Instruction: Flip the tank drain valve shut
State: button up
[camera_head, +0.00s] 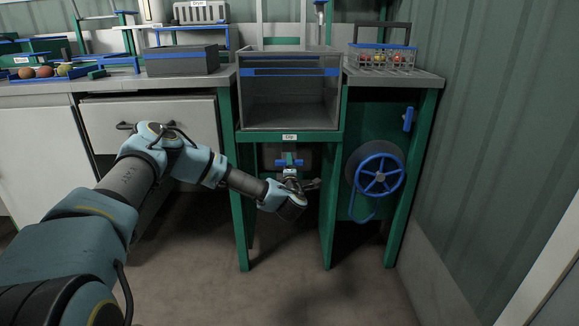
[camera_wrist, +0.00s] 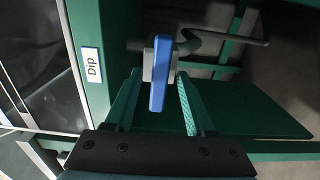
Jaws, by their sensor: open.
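The dip tank (camera_head: 289,115) is a grey, clear-fronted box in a green frame with a "Dip" label. Its drain valve has a blue handle (camera_head: 289,163) below the tank, lying crosswise in the head view. In the wrist view the blue handle (camera_wrist: 160,75) shows as a bar on a pale grey block. My gripper (camera_wrist: 158,78) is open, with one green finger on each side of the handle; gaps show on both sides. In the head view my gripper (camera_head: 301,183) is just below and right of the handle, partly hidden by my wrist.
Green legs of the frame stand close on both sides of my gripper. A blue handwheel (camera_head: 380,174) is on the green panel to the right. A drawer cabinet (camera_head: 150,125) is on the left. A wire basket (camera_head: 382,58) of tomatoes stands on the right counter.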

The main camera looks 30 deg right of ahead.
jog(key=p+v, duration=0.1)
jog(key=v, duration=0.9)
jog(key=shift+s+a, duration=0.2)
jog(key=shift+s, duration=0.1)
jog(key=shift+r, duration=0.1)
jog(key=s+a+r+m+g+y, duration=0.1)
jog(key=a+r+m+g+y, duration=0.1)
jog(key=a+m+g, duration=0.75)
jog(key=s+a+r+m+g+y, duration=0.2)
jog(key=a+m, duration=0.4)
jog(key=a, duration=0.9)
jog(key=s+a+r+n+g+y, duration=0.1)
jog(key=s+a+r+g+y, duration=0.1)
jog(key=s+a+r, duration=0.4)
jog(key=s+a+r+g+y, duration=0.1)
jog(key=s+a+r, duration=0.2)
jog(key=s+a, duration=0.6)
notch_tip(320, 180, up, 24)
jog(key=w+a+p, duration=0.1)
jog(key=w+p, duration=0.1)
jog(key=p, duration=2.3)
jog(key=shift+a, duration=0.35)
